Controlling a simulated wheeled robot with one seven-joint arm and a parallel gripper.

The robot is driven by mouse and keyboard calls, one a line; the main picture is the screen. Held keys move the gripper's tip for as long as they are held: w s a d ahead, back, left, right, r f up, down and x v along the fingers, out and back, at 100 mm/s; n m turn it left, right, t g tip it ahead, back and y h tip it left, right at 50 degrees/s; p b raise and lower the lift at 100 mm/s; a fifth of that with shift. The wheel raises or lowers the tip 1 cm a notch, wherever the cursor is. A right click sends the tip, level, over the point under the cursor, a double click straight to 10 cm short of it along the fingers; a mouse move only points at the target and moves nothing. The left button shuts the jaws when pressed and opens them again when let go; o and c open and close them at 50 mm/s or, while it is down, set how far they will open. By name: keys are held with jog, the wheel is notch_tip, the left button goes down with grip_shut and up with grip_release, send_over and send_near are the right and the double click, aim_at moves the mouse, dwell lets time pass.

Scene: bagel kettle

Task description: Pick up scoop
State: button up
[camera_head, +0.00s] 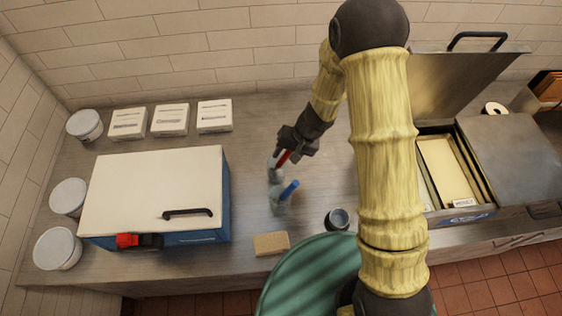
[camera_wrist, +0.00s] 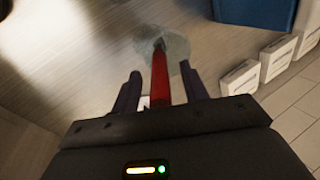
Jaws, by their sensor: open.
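A scoop-like item with a red handle (camera_head: 283,158) stands on the counter, its lower end in or at a clear round piece (camera_head: 274,173). A second one with a blue handle (camera_head: 289,190) and a clear lower part (camera_head: 279,207) stands just in front of it. My gripper (camera_head: 284,150) is at the red handle. In the wrist view my gripper (camera_wrist: 160,75) is open, with the red handle (camera_wrist: 159,78) between its two fingers. The clear round piece (camera_wrist: 176,42) shows beyond the fingertips. I cannot tell whether a finger touches the handle.
A large white-lidded blue box (camera_head: 150,190) stands left. Tubs and several white boxes (camera_head: 170,120) line the left and back. A small dark cup (camera_head: 337,219) and a tan block (camera_head: 271,244) are in front. An open-lidded metal bin (camera_head: 450,170) stands right.

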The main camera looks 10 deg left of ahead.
grip_shut()
dwell(0.4)
notch_tip(320, 180, up, 10)
jog(key=shift+r+b, duration=0.1)
jog(key=shift+b, duration=0.2)
dwell(0.6)
